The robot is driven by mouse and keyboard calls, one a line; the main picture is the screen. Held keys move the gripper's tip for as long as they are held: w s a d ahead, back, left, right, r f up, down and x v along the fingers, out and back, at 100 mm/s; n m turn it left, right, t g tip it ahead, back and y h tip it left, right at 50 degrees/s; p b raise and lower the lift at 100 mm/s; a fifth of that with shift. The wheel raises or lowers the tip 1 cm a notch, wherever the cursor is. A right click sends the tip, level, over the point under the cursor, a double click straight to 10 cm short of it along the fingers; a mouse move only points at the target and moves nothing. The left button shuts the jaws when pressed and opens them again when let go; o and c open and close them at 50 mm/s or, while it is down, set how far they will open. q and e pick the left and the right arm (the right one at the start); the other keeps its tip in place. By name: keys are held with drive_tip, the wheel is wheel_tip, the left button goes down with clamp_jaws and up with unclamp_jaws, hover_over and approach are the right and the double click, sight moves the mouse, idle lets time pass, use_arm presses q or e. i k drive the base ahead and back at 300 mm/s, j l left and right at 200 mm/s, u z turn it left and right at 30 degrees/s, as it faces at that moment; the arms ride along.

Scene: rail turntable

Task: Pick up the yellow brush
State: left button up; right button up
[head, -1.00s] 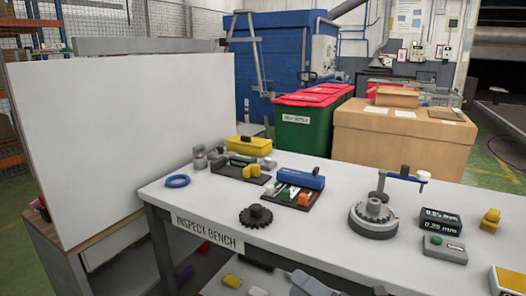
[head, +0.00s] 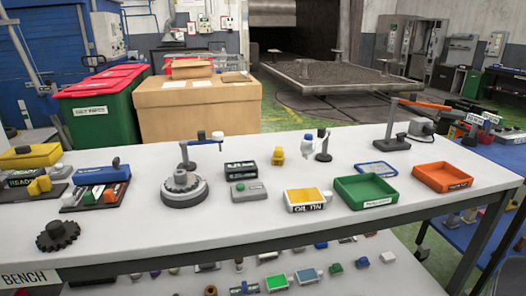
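I cannot make out a clear yellow brush. Several yellow things stand on the white bench (head: 300,222). A small yellow object (head: 277,152) stands at the back middle, and I cannot tell what it is. A yellow block-like piece (head: 39,185) lies on a dark tray at the left, beside a larger yellow box (head: 30,156). Neither of my grippers is in view.
A round geared turntable (head: 184,190), a grey button box (head: 248,193), a green tray (head: 366,190) and an orange tray (head: 442,177) stand on the bench. A dark gear (head: 58,236) lies front left. Small parts crowd a lower shelf. The bench's front middle is clear.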

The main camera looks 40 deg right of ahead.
sight(278, 159)
drive_tip(key=z, duration=1.25)
